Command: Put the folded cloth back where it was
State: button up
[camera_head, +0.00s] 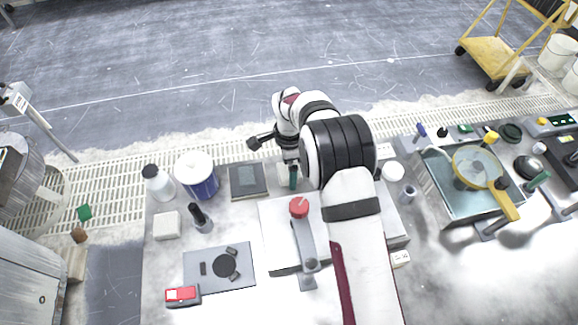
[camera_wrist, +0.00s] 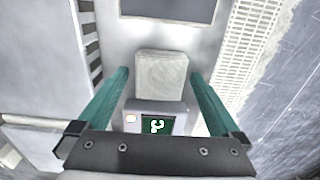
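The folded cloth appears to be the cream, square block (camera_wrist: 161,76) in the wrist view. It lies between my gripper's green fingers, with narrow gaps at both sides. My gripper (camera_wrist: 159,74) is open around or above it; the height is hard to judge. In the head view my gripper (camera_head: 291,177) points down at the back of the bench, and a pale bit of the cloth (camera_head: 283,170) shows beside the green finger. My arm hides much of this spot.
A grey device with a green display (camera_wrist: 157,125) sits close to the cloth. A dark square plate (camera_head: 247,180), a blue-banded tub (camera_head: 198,177) and a white bottle (camera_head: 157,183) stand left of my gripper. A red-knobbed polishing arm (camera_head: 299,208) rises in front. A white block (camera_head: 167,225) lies farther left.

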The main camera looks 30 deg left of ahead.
jog(key=shift+r, duration=0.1)
notch_tip(320, 180, up, 12)
jog(key=s+d+r+n, duration=0.15)
jog(key=d+r, duration=0.35)
jog(key=d, duration=0.5)
jog(key=s+d+r, duration=0.2)
jog(key=d+r, duration=0.3)
jog(key=d, duration=0.4)
jog(key=s+d+n+y, duration=0.1)
jog(key=s+d, duration=0.5)
jog(key=s, duration=0.3)
jog(key=s+d+f+n, duration=0.1)
jog(key=s+d, duration=0.6)
jog(key=s, duration=0.3)
jog(key=shift+d+f+y, duration=0.15)
jog(key=shift+d+y, duration=0.1)
jog(key=shift+y, duration=0.15)
jog(key=shift+c, duration=0.3)
